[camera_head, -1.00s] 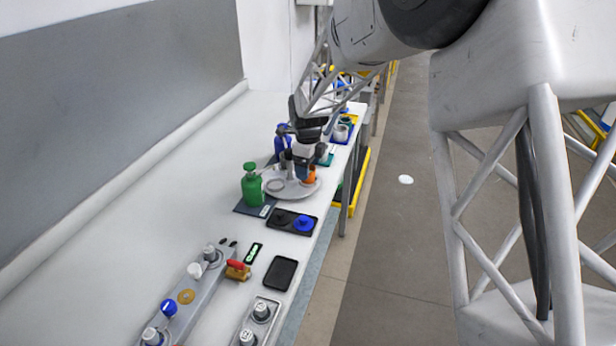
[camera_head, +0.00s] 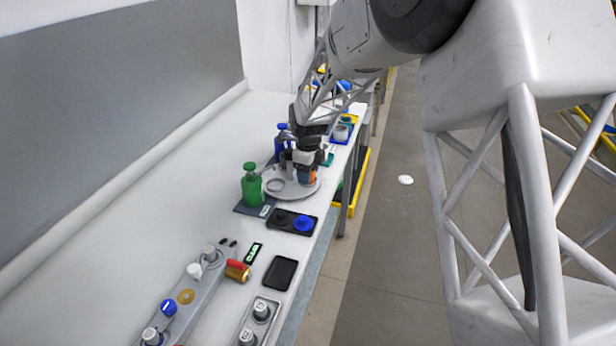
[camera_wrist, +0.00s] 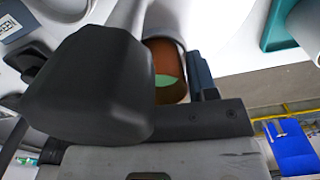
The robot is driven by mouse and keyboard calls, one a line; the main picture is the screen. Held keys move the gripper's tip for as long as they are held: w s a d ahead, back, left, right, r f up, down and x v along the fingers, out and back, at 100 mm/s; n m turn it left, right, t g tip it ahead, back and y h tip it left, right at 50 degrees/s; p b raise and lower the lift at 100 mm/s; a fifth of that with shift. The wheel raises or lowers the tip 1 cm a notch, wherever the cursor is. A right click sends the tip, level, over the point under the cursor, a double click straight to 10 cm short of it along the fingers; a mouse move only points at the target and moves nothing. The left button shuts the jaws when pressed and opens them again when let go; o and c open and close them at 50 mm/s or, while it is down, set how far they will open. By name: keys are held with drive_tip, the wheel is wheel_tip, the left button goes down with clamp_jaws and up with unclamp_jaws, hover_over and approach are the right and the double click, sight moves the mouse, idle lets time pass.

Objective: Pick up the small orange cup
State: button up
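The small orange cup (camera_head: 307,179) stands on the right part of a round light-grey plate (camera_head: 291,190) on the bench, partly covered by my gripper. In the wrist view the cup (camera_wrist: 166,68) shows its brown-orange inside with a green patch. My gripper (camera_head: 307,168) is down at the cup. In the wrist view a large black finger part covers the cup's left side, and a blue-grey finger stands close at its right. The fingers are apart with the cup between them; a firm hold on it does not show.
A green bottle (camera_head: 251,186) stands left of the plate, and a blue bottle (camera_head: 281,140) stands behind it. A black tray (camera_head: 281,227) with a blue knob lies in front. A grey container (camera_head: 341,132) stands farther back. The bench's right edge is close to the plate.

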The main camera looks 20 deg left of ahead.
drive_tip(key=c, duration=0.5)
drive_tip(key=shift+r, duration=0.35)
drive_tip(key=shift+r, duration=1.35)
drive_tip(key=shift+s+d+r, duration=0.1)
drive_tip(key=shift+s+d, duration=0.05)
drive_tip(key=shift+s, duration=0.05)
drive_tip(key=shift+s+d+r, duration=0.25)
drive_tip(key=shift+s+d, duration=1.05)
drive_tip(key=shift+s, duration=0.9)
drive_tip(key=shift+s+d+r, duration=0.2)
drive_tip(key=shift+s+d, duration=1.1)
drive_tip(key=shift+s, duration=0.85)
drive_tip(key=shift+s+d+r, duration=0.25)
drive_tip(key=shift+s+d, duration=1.05)
drive_tip(key=shift+s, duration=0.9)
drive_tip(key=shift+s, duration=0.1)
